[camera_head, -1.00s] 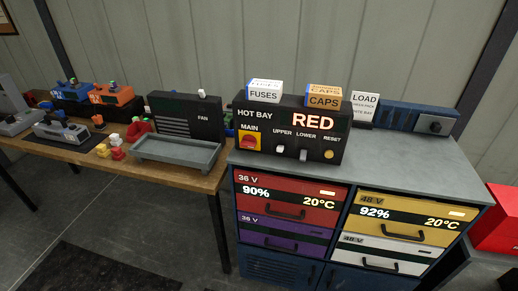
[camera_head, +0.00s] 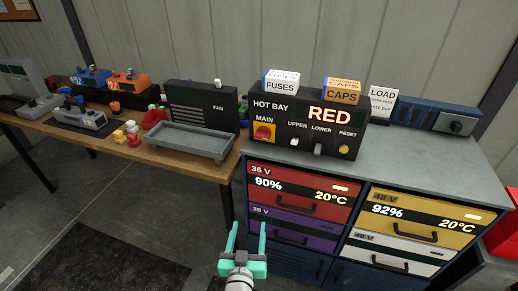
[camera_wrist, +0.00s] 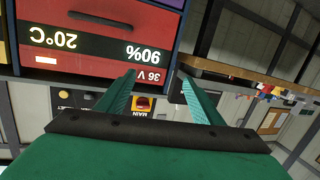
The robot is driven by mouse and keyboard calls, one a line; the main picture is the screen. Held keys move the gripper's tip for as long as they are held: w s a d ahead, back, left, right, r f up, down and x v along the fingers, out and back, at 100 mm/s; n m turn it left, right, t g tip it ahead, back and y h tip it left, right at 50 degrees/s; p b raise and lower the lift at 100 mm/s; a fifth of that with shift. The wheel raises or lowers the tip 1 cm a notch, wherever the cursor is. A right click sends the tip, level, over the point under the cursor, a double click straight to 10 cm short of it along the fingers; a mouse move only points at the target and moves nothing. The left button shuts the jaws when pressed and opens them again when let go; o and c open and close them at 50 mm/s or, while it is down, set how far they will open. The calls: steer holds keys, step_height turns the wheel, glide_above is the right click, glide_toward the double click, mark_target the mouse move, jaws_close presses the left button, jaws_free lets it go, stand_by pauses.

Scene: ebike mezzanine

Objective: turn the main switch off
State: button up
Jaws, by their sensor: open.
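The main switch (camera_head: 264,132) is a red knob on a yellow plate under the label MAIN, at the left of the black HOT BAY panel (camera_head: 285,118) on the cabinet top. It also shows upside down in the wrist view (camera_wrist: 143,104), between my fingers. My gripper (camera_head: 247,232) is teal, open and empty. In the head view it is low in front of the cabinet drawers, below the switch and apart from it. In the wrist view my fingers (camera_wrist: 158,95) are spread, with the red 36 V drawer (camera_wrist: 95,50) beyond them.
UPPER and LOWER switches and a yellow RESET button (camera_head: 344,149) sit right of the main switch. FUSES (camera_head: 282,83) and CAPS (camera_head: 341,91) boxes stand on the panel. A grey tray (camera_head: 184,141) lies on the wooden bench to the left. Drawers with handles front the cabinet.

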steer(key=w+r+m+h, duration=0.1)
steer(key=w+r+h, duration=0.1)
steer(key=w+r, duration=0.65)
steer(key=m+h, duration=0.2)
glide_toward(261, 137)
steer(key=shift+t, duration=0.3)
steer(key=x, duration=0.5)
steer(key=shift+w+d+f, duration=0.1)
steer(key=shift+w+f, duration=0.2)
steer(key=shift+w, duration=0.85)
steer(key=shift+w+d, duration=0.35)
steer(key=shift+d, duration=0.35)
steer(key=shift+a, duration=0.15)
steer(key=shift+a, duration=0.15)
steer(key=c, duration=1)
